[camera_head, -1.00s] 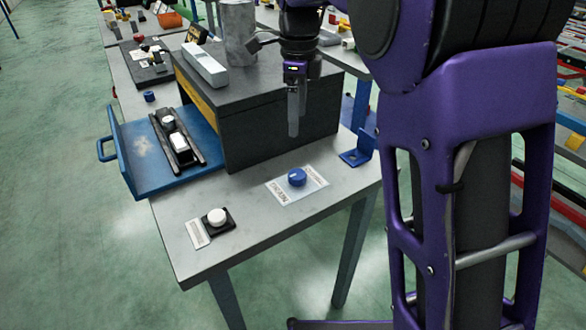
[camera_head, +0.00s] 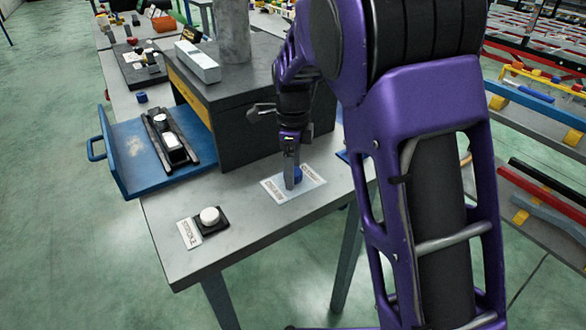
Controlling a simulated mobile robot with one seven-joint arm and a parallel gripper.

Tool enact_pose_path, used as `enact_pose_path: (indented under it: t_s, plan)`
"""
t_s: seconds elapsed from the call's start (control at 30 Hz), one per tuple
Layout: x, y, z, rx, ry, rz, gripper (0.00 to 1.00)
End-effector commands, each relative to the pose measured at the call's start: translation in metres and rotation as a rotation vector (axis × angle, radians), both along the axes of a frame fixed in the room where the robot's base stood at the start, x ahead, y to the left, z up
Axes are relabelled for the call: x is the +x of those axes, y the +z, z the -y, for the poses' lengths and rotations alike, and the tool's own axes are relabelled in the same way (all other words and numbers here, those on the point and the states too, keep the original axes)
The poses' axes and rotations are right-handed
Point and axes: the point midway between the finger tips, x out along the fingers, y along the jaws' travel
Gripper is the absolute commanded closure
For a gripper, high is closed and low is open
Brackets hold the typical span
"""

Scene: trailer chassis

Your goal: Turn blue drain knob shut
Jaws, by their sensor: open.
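The blue knob (camera_head: 297,175) sits on a white labelled plate (camera_head: 272,189) near the right front of the grey table. My gripper (camera_head: 290,176) points down right at the knob, and its fingers hide part of it. The jaws are open. I cannot tell whether the fingers straddle the knob or touch it. The knob's pointer direction is hidden.
A white round knob on a black base (camera_head: 210,217) stands at the table's front left. A dark box (camera_head: 240,135) stands close behind my gripper. A blue drawer tray (camera_head: 127,165) sticks out to the left. The table's front edge is clear.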

Motion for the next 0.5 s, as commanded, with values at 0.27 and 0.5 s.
enact_pose_path:
  t_s: [0.27,0.5]
  plan:
    - [-0.0001,0.0002,0.0000,0.000,0.000,0.000,0.32]
    - [0.0000,0.0003,0.0000,0.000,0.000,0.000,0.76]
